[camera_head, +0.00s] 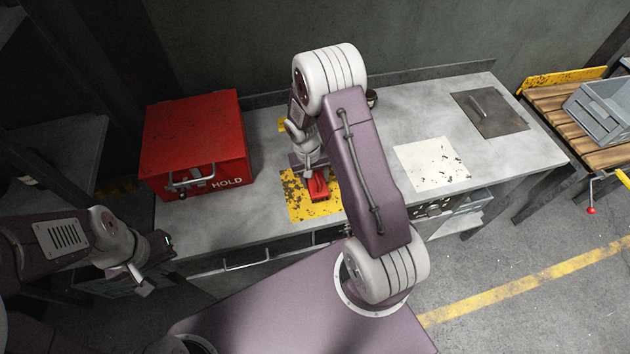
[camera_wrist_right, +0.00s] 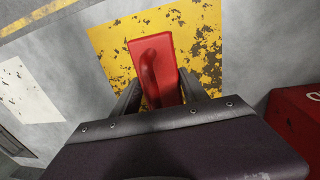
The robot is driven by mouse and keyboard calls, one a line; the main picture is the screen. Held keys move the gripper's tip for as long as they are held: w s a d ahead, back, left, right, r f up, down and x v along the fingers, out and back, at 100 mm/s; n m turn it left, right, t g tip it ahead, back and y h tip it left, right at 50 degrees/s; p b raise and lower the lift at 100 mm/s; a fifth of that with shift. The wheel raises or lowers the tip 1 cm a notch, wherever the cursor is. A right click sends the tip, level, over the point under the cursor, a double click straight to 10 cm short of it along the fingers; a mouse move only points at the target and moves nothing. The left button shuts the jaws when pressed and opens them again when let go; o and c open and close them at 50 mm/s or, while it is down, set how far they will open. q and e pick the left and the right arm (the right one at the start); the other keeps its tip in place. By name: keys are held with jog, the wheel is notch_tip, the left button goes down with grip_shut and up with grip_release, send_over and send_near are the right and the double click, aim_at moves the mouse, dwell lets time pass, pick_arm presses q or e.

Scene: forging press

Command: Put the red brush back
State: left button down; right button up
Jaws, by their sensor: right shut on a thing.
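The red brush (camera_head: 319,188) is over the worn yellow square (camera_head: 297,205) on the grey bench. It also shows in the right wrist view (camera_wrist_right: 152,55), its raised handle toward me and its red block over the yellow paint. My right gripper (camera_head: 314,172) is shut on the brush, with one dark finger on each side of it in the wrist view (camera_wrist_right: 158,92). I cannot tell whether the brush touches the bench. My left gripper (camera_head: 150,268) is off the bench's front left corner, away from the brush. Its fingers are too small and dark to judge.
A red box marked HOLD (camera_head: 196,140) stands left of the yellow square. A worn white square (camera_head: 432,163) and a dark plate (camera_head: 489,113) lie to the right on the bench (camera_head: 400,110). A grey crate (camera_head: 600,108) sits on a slatted wooden surface at far right.

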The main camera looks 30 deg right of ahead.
jog(key=shift+f, duration=0.75)
jog(key=shift+w+f, duration=0.1)
jog(key=shift+f, duration=0.35)
jog(key=shift+f, duration=0.2)
jog(key=o, duration=1.4)
jog(key=shift+r, duration=0.1)
jog(key=shift+o, duration=0.2)
jog(key=shift+r, duration=0.1)
